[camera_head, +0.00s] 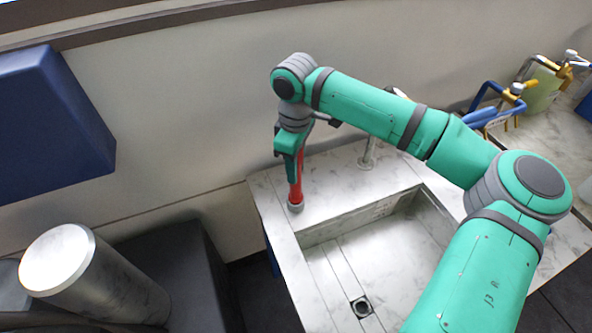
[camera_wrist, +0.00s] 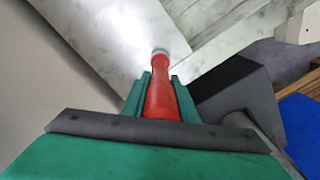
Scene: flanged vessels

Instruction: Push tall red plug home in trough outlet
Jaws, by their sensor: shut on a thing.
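My gripper (camera_head: 291,155) is shut on the tall red plug (camera_head: 296,180) and points down over the ledge at the trough's back left corner. In the wrist view the red plug (camera_wrist: 160,94) stands out between the two green fingers of my gripper (camera_wrist: 160,82). Its far end meets a small pale grey ring or foot (camera_head: 296,207) at the ledge; I cannot tell whether it touches. The pale marble trough (camera_head: 325,237) lies to the right. Its dark square outlet (camera_head: 362,306) shows in the trough floor, well away from the plug, with nothing in it.
A metal tap (camera_head: 368,152) stands on the back ledge, right of my gripper. A blue box (camera_head: 50,125) is at the left, above a large grey cylinder (camera_head: 95,275) and a dark block (camera_head: 185,270). Blue and yellow items (camera_head: 495,108) are at the right. The wall is close behind.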

